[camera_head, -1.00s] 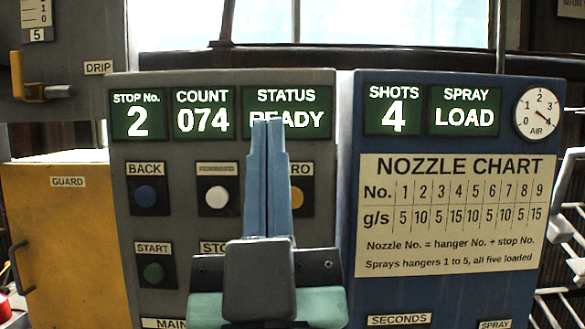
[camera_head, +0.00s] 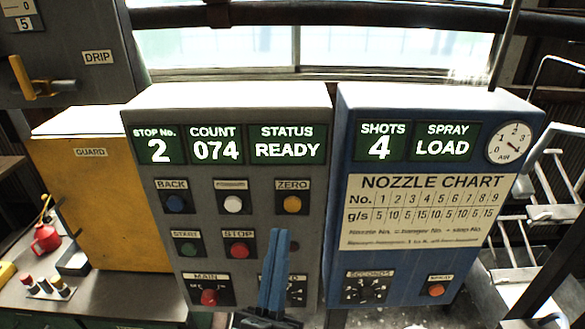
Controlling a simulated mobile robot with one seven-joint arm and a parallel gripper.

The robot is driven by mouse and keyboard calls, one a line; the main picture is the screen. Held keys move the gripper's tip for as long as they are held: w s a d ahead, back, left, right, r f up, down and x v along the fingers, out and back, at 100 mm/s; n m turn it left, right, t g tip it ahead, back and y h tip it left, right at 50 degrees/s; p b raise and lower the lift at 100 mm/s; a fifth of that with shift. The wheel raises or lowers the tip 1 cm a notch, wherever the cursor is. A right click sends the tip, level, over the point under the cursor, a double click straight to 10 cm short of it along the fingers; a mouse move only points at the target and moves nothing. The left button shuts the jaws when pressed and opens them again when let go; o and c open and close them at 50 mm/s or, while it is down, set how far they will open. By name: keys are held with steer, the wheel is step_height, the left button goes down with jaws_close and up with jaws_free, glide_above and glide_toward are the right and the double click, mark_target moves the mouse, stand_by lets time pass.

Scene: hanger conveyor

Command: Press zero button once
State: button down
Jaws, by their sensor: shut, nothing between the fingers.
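The zero button (camera_head: 292,204) is a yellow-orange round button under a ZERO label, at the upper right of the grey panel's (camera_head: 325,180) button rows. It is in full view. My gripper (camera_head: 279,233) is at the bottom middle, its two blue fingers shut together and pointing up, with nothing between them. The fingertips appear below the zero button in the picture, right of the red STOP button (camera_head: 238,250). They cover part of a lower label and dial. I cannot tell how far they are from the panel. The displays read stop 2, count 074, status READY.
A blue nozzle cabinet (camera_head: 350,270) stands at right, a yellow guard (camera_head: 105,215) at left. A red oil can (camera_head: 46,239) sits on the bench.

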mark_target(293, 206)
steer(key=s+h+p, duration=0.1)
steer(key=s+d+f+g+h, duration=0.1)
steer(key=s+f+h+p, duration=0.1)
steer(key=shift+d+f+m+p, duration=0.1)
steer(key=shift+d+m+p, duration=0.25)
steer(key=shift+m, duration=0.05)
steer(key=w+b, duration=0.4)
steer(key=w, duration=0.4)
steer(key=shift+w, duration=0.4)
steer(key=shift+w, duration=0.1)
stand_by(1.8)
steer(key=shift+w, duration=0.3)
